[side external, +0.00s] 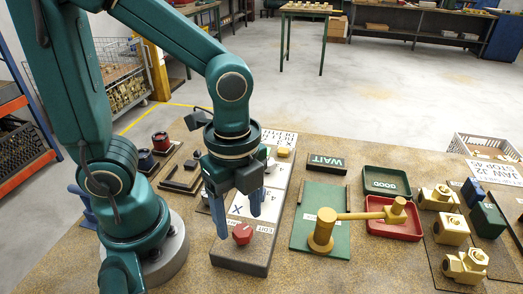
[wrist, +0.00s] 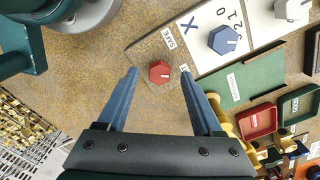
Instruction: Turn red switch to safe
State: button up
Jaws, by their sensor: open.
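The red switch (side external: 242,233) is a faceted knob on a grey-brown panel (side external: 236,258) near the bench's front edge. In the wrist view the red switch (wrist: 159,71) lies between my fingertips, with a small pale mark towards its right side. A SAFE label (wrist: 168,38) is just above it in that view. Another label (wrist: 184,68) at its right is partly hidden by a finger. My gripper (side external: 239,224) points down over the switch. Its blue fingers are open, one on each side, with gaps showing in the wrist view (wrist: 159,74). Height above the knob is hard to tell.
A blue knob (wrist: 223,39) and a white knob (wrist: 290,8) sit on adjoining white panels. A green plate (side external: 333,205) with a brass piece (side external: 322,235), a green tray (side external: 387,182) and a red tray (side external: 407,233) stand right. Bare bench lies left of the switch in the wrist view.

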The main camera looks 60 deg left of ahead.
aim_at(243, 236)
jog(key=shift+f, duration=1.1)
grip_shut()
jog(key=shift+n, duration=0.4)
jog(key=n, duration=0.3)
jog(key=shift+s, duration=0.1)
jog(key=n, duration=0.3)
jog(key=shift+d+n, duration=0.15)
jog(key=shift+n, duration=0.15)
jog(key=n, duration=0.6)
jog(key=shift+s+d, duration=0.1)
jog(key=shift+d, duration=0.05)
jog(key=shift+n, duration=0.4)
